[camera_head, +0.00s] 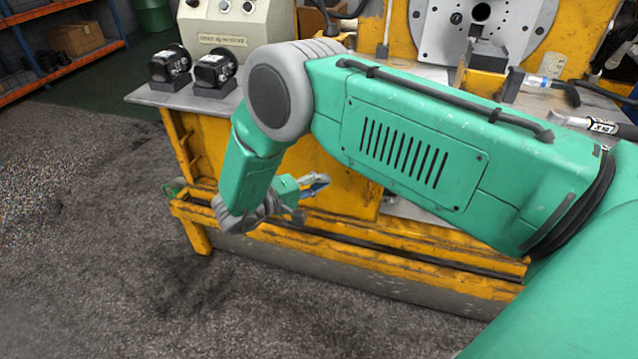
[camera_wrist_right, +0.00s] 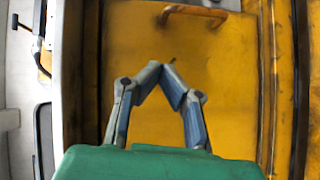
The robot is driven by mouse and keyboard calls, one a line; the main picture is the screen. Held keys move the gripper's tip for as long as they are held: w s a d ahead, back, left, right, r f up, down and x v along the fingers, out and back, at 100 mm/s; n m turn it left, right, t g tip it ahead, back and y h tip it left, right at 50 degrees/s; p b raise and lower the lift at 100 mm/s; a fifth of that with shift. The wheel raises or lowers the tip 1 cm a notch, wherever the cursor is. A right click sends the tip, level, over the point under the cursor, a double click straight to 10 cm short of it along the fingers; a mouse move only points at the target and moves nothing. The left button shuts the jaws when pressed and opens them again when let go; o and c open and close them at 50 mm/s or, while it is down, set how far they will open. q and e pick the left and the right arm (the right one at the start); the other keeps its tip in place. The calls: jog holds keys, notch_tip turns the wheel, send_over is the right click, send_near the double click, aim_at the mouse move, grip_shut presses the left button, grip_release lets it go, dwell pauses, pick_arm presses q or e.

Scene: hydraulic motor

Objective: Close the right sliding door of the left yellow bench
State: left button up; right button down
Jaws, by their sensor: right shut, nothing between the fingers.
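The yellow bench (camera_head: 205,150) stands ahead, with its front largely covered by my right arm in the head view. A worn yellow door panel (camera_head: 350,192) shows below the arm, and it fills the middle of the right wrist view (camera_wrist_right: 230,75). A bar handle (camera_wrist_right: 195,12) is on the panel at the top of that view. My right gripper (camera_head: 318,184) is in front of the panel. Its fingertips meet (camera_wrist_right: 163,68), with nothing between them, and sit apart from the handle. I cannot tell whether they touch the panel. My left gripper is not in view.
Two black motor parts (camera_head: 170,68) sit on the bench top beside a beige control box (camera_head: 240,28). A yellow lower rail (camera_head: 370,245) runs along the bench front. Tools lie at the right. The floor (camera_head: 90,220) at left is clear.

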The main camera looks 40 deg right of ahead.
jog(key=s+d, duration=0.1)
jog(key=d, duration=0.2)
jog(key=s+d+f+b, duration=0.1)
jog(key=d, duration=0.1)
jog(key=d+b, duration=0.1)
jog(key=d, duration=0.2)
jog(key=shift+s+d+f, duration=0.25)
jog(key=shift+s+d, duration=0.1)
jog(key=shift+s, duration=0.15)
jog(key=shift+a+r, duration=0.1)
jog(key=s+d+p, duration=0.6)
jog(key=s+d, duration=0.6)
jog(key=s, duration=0.4)
jog(key=s+d+p, duration=0.5)
jog(key=s+d, duration=0.8)
jog(key=s, duration=0.3)
jog(key=shift+s+d+p, duration=0.3)
jog(key=shift+s+p, duration=0.1)
